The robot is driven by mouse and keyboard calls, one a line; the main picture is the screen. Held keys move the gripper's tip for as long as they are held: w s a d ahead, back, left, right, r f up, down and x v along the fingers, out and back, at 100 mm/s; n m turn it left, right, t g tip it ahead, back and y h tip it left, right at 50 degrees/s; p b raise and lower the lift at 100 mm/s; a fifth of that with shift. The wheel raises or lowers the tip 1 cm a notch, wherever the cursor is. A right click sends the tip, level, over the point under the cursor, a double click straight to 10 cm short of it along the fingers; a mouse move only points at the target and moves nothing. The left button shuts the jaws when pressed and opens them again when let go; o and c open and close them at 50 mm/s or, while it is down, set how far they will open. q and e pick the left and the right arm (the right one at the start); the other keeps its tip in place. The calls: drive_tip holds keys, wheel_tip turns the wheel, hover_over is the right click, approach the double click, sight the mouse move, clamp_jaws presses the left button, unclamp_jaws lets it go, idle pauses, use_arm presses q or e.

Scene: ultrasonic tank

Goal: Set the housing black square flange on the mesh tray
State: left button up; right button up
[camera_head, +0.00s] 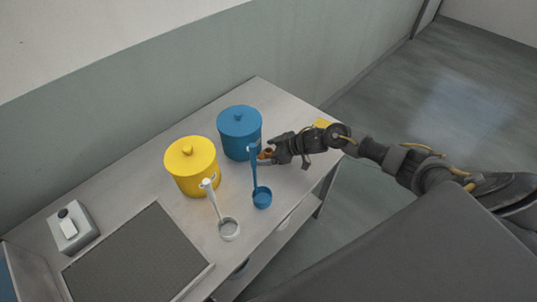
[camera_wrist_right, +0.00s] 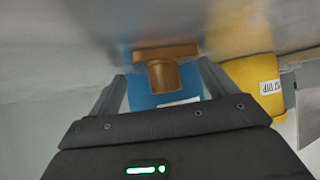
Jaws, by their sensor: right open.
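An orange-brown housing (camera_head: 266,154) is on the grey table beside the blue pot. In the right wrist view the housing (camera_wrist_right: 165,72) shows a wide flat flange and a narrower round body. I see no black square flange on it. My right gripper (camera_head: 272,157) comes in from the right at the housing. In the right wrist view my right gripper (camera_wrist_right: 163,85) is open, with a finger on either side of the housing's body and visible gaps. The mesh tray (camera_head: 190,290) is a dark mesh panel with a pale rim, at the lower left. My left gripper is not in view.
A blue lidded pot (camera_head: 240,135) and a yellow lidded pot (camera_head: 190,168) stand at the back. A blue ladle (camera_head: 262,198) and a white ladle (camera_head: 229,229) are between the housing and the tray. A grey box (camera_head: 72,232) is at the left.

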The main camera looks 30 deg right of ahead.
drive_tip(key=c, duration=1.4)
drive_tip(key=shift+r, duration=0.3)
drive_tip(key=c, duration=0.3)
drive_tip(key=r, duration=0.3)
drive_tip(key=shift+s+d, duration=0.2)
drive_tip(key=shift+s, duration=0.05)
clamp_jaws()
drive_tip(key=s+d+r+b, duration=0.1)
drive_tip(key=s+d+r, duration=0.1)
drive_tip(key=s+r, duration=0.2)
drive_tip(key=s+d+r+b, duration=0.1)
drive_tip(key=s+d+r, duration=0.2)
drive_tip(key=s+r, duration=0.2)
drive_tip(key=s, duration=0.3)
drive_tip(key=shift+d+r+b, duration=0.25)
drive_tip(key=shift+b, duration=0.1)
